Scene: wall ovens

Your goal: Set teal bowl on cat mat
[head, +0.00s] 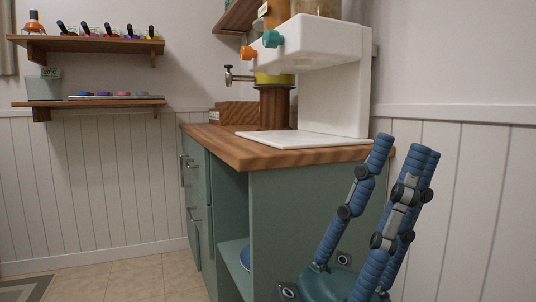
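A blue rounded thing (245,257), perhaps a bowl, shows in part on the low open shelf of the green cabinet; I cannot tell if it is the teal bowl. A grey-bordered mat or rug (28,288) is cut off at the bottom left corner on the floor; I cannot tell if it is the cat mat. My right gripper is not in view.
The green cabinet (300,215) has a wooden top bearing a white dispenser (335,80) and a wooden box (232,114). Two wall shelves (85,45) at the left hold small items. The tiled floor (120,280) left of the cabinet is clear.

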